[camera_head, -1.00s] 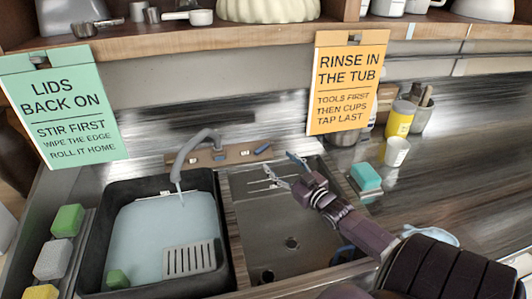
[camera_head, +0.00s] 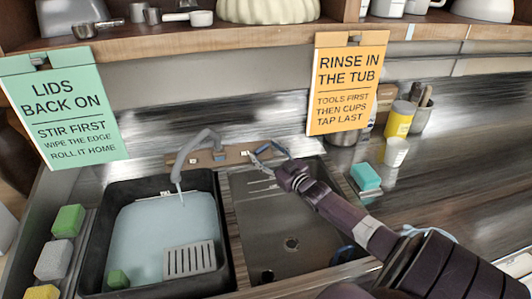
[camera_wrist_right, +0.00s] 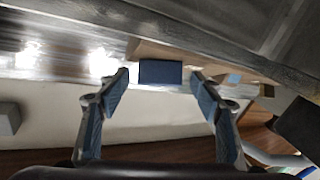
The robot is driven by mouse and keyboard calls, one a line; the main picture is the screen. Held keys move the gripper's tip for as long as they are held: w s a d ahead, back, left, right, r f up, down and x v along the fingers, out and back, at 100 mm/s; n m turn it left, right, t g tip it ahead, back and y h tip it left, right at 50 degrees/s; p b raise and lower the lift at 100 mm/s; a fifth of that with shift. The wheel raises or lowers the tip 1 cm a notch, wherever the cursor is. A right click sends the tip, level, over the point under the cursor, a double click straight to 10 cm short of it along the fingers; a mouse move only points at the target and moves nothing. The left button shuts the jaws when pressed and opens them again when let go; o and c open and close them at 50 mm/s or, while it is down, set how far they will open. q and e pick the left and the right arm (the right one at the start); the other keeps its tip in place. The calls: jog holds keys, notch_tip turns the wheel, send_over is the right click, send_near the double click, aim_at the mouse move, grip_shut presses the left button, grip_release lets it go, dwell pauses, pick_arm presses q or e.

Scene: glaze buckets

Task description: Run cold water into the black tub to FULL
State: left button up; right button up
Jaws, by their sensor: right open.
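The black tub (camera_head: 95,245) sits in the left basin of the sink and holds pale blue water (camera_head: 140,235). Its rim stands above the water. The grey spout (camera_head: 186,158) arches over the tub, and a thin stream appears below its mouth. A wooden strip (camera_head: 200,158) behind the sink carries the tap controls. My right gripper (camera_head: 264,153) is open at the strip's right end. In the right wrist view a dark blue block-like lever (camera_wrist_right: 160,72) sits between and just beyond the open fingertips (camera_wrist_right: 160,90); contact is not clear. My left gripper is out of view.
A slotted grey piece (camera_head: 190,260) and a green sponge (camera_head: 118,279) are in the tub. The right basin (camera_head: 290,215) looks empty. A shelf (camera_head: 230,38) overhangs above.

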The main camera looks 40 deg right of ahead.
jog(key=shift+c, duration=0.5)
jog(key=c, duration=1)
jog(key=shift+a+r+m+h+p, duration=0.15)
jog(key=shift+r+m+h+p, duration=0.05)
jog(key=shift+m+h+p, duration=0.8)
jog(key=shift+w+a+m+g+h+p, duration=0.15)
jog(key=shift+m+g+h+p, duration=0.15)
jog(key=shift+m+h+p, duration=0.8)
jog(key=shift+a+f+m+g+h, duration=0.1)
jog(key=shift+m+g+h, duration=0.4)
jog(key=shift+m+h, duration=0.85)
jog(key=shift+c, duration=0.3)
jog(key=shift+o, duration=0.2)
jog(key=shift+m, duration=0.25)
jog(key=o, duration=1.1)
jog(key=shift+f, duration=0.1)
